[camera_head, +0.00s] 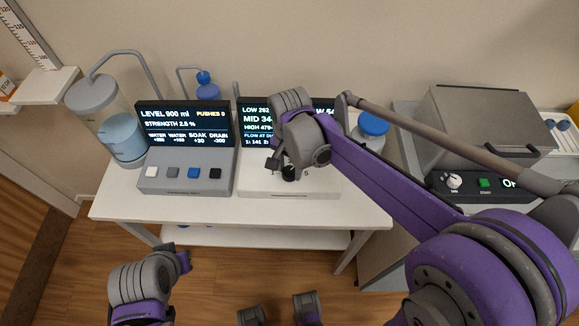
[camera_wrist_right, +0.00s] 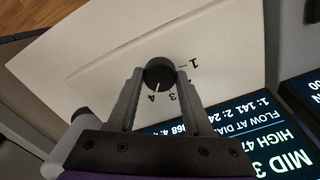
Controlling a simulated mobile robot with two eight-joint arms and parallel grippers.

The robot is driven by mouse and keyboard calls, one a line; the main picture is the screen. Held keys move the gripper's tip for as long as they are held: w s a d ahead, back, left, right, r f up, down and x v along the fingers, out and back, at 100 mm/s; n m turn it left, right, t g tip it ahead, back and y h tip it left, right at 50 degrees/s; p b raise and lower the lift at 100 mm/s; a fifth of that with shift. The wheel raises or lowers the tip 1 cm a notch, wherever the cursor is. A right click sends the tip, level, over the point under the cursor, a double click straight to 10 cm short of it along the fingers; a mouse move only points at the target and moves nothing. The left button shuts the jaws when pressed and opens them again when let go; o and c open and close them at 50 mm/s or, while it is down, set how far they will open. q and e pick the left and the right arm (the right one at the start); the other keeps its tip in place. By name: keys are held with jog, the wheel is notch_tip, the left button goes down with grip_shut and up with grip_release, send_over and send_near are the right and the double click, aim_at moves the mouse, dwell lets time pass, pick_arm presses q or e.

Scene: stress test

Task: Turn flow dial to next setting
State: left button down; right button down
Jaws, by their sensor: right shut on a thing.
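The black flow dial (camera_head: 289,174) sits on the white front panel (camera_head: 310,188) below the middle screen. In the right wrist view the dial (camera_wrist_right: 159,71) is round with a white pointer mark that points roughly towards the printed 4. The printed 1, 3 and 4 show around it; a 2 is not visible. My right gripper (camera_wrist_right: 159,75) is shut on the dial, with one finger on each side. In the head view my right gripper (camera_head: 282,163) is at the dial from above. My left gripper (camera_head: 182,262) is low at the left, apart from the table; its jaw opening is unclear.
The dial's screen (camera_head: 259,123) shows LOW, MID and HIGH lines, partly hidden by my right arm. A grey console (camera_head: 187,180) with several buttons stands left of it, beside a water tank (camera_head: 118,135). A grey machine (camera_head: 480,125) stands at the right. A blue-capped bottle (camera_head: 373,127) is behind my arm.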

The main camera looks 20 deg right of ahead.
aim_at(289, 171)
jog(key=n, duration=0.6)
jog(key=shift+n, duration=0.3)
jog(key=n, duration=1.1)
jog(key=shift+n, duration=0.3)
jog(key=n, duration=0.5)
jog(key=shift+n, duration=0.3)
jog(key=shift+c, duration=1.6)
grip_release()
notch_tip(289, 171, up, 11)
jog(key=shift+p, duration=0.3)
